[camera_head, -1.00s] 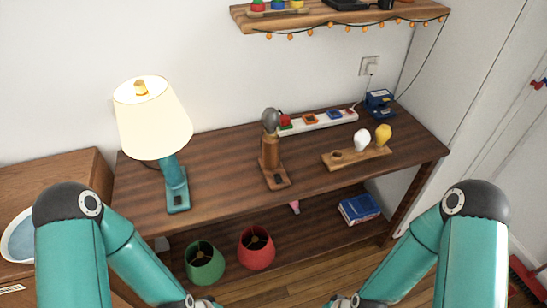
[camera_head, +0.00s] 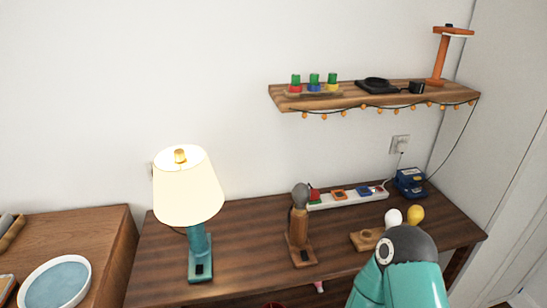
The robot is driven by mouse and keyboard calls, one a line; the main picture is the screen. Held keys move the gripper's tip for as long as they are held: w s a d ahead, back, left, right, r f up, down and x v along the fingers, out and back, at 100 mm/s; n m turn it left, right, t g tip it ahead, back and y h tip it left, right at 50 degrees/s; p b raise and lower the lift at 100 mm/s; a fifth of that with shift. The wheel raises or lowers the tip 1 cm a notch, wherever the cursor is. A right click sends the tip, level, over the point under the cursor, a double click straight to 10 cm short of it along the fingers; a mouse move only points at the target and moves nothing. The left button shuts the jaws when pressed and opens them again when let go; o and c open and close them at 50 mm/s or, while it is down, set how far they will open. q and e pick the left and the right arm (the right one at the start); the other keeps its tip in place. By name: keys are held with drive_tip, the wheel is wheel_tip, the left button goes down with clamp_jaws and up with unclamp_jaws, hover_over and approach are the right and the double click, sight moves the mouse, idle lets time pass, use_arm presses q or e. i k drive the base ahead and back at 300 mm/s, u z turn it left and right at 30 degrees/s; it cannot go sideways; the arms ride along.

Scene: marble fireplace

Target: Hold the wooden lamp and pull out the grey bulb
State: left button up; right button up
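The wooden lamp (camera_head: 298,232) stands upright on the dark wooden table, right of the middle of the view, with no shade. The grey bulb (camera_head: 300,193) sits in its top. My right arm shows at the lower right, but its gripper is below the picture. My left arm and gripper are out of view. Neither gripper is seen at the lamp.
A lit teal lamp (camera_head: 199,252) with a cream shade stands to the left. A wooden bulb holder (camera_head: 364,240) carries a white bulb (camera_head: 393,217) and a yellow bulb (camera_head: 416,214). Behind are a power strip (camera_head: 352,197) and a blue box (camera_head: 410,182). A shelf (camera_head: 352,99) hangs above.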

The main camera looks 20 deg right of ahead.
sight(301, 193)
drive_tip(key=z, duration=0.4)
drive_tip(key=i, duration=0.15)
drive_tip(key=u, duration=2.15)
drive_tip(key=k, duration=2.1)
drive_tip(key=z, duration=1.3)
drive_tip(key=i, duration=1.05)
